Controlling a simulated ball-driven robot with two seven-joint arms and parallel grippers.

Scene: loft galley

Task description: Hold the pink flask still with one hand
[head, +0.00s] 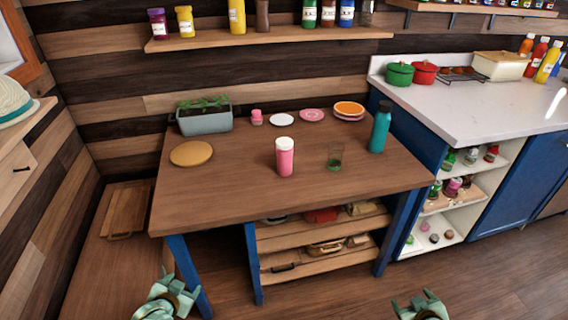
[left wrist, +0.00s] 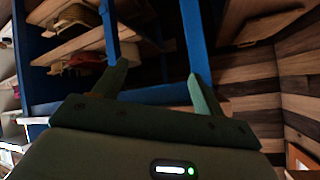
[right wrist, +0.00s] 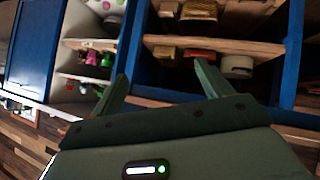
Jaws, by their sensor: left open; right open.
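The pink flask (head: 285,157) with a white lid stands upright near the middle of the wooden table (head: 230,204). A teal flask (head: 380,127) stands upright at the table's right side. My left gripper (head: 170,296) is low in front of the table's left end, open and empty. Its open fingers also show in the left wrist view (left wrist: 158,82). My right gripper (head: 421,304) is low in front of the table's right side, open and empty; it also shows in the right wrist view (right wrist: 161,85). Both are well apart from the pink flask.
A green-tinted glass (head: 335,157) stands close to the right of the pink flask. A round wooden board (head: 191,153), a planter (head: 205,121), a small pink item (head: 257,117) and plates (head: 312,115) are also on the table. The table's front is clear. A white-topped counter (head: 470,100) is at right.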

